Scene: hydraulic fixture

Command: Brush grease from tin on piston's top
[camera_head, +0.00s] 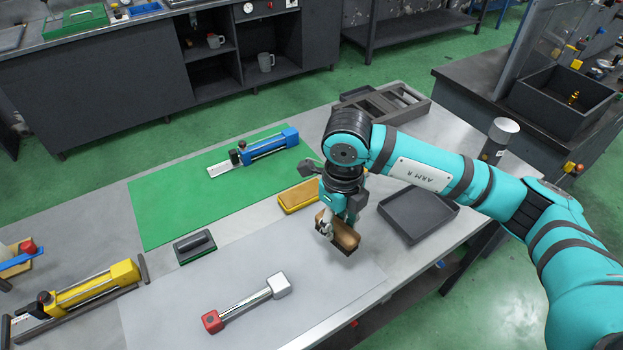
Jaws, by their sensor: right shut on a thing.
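My right gripper (338,220) is shut on a brown wooden block-like brush (343,237) with a dark underside, held over the right part of the light grey mat. A metal rod piston (246,302) lies on the mat, with a red block at its left end and a pale block at its right end. The brush is apart from it, up and to the right. A yellow, flat, rounded box (299,196) lies just left of the gripper; I cannot tell whether it is the grease tin. My left gripper is not in view.
A green mat (165,205) holds a blue cylinder unit (268,146). A yellow unit (92,290) stands at the left. A black-handled block (194,246) lies between the mats. A dark empty tray (420,212) and a grey slotted rack (393,103) are at the right.

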